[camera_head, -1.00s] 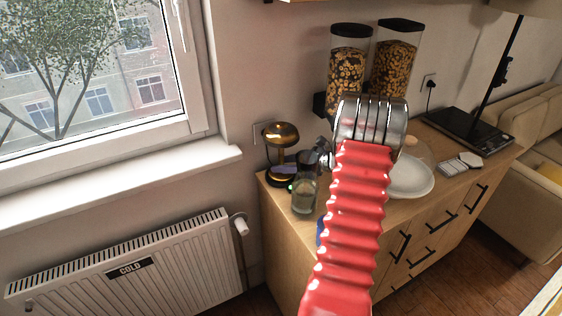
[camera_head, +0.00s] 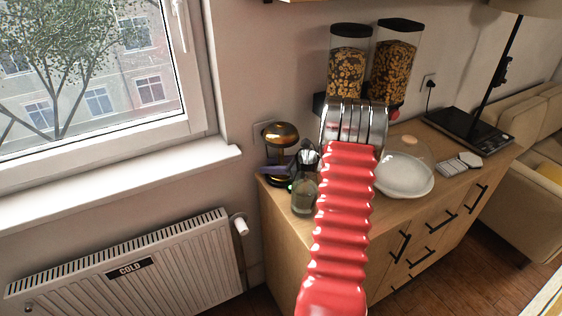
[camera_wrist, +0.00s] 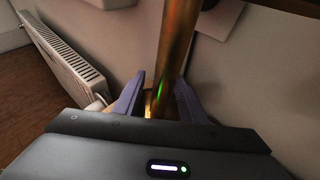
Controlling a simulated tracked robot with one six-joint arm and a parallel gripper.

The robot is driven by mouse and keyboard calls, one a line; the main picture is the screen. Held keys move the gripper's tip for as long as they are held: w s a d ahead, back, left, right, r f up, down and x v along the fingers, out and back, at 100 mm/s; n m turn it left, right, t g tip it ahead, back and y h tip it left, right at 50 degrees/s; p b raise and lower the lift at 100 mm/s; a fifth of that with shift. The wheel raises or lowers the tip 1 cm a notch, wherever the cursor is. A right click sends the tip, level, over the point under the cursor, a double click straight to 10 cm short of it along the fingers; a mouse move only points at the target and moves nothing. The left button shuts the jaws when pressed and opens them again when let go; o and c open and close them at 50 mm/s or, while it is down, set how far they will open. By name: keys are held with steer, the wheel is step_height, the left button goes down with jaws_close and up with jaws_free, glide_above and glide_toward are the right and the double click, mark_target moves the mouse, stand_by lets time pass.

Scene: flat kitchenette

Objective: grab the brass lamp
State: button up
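The brass lamp (camera_head: 281,135) stands upright at the left end of the wooden cabinet, with a rounded brass head and a dark base. In the wrist view its brass stem (camera_wrist: 176,45) rises between the two purple fingers of my gripper (camera_wrist: 160,78). The fingers are spread, with a visible gap on the left of the stem; on the right I cannot tell whether the finger touches. In the head view a purple finger of my gripper (camera_head: 275,171) shows at the lamp's stem. A glass bottle (camera_head: 304,192) stands in front and partly hides my gripper.
Two cereal dispensers (camera_head: 348,75) hang on the wall. A white radiator (camera_head: 130,270) stands left of the cabinet, below the window sill (camera_head: 110,190).

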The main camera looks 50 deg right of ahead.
jaws_close()
stand_by(0.3)
stand_by(0.4)
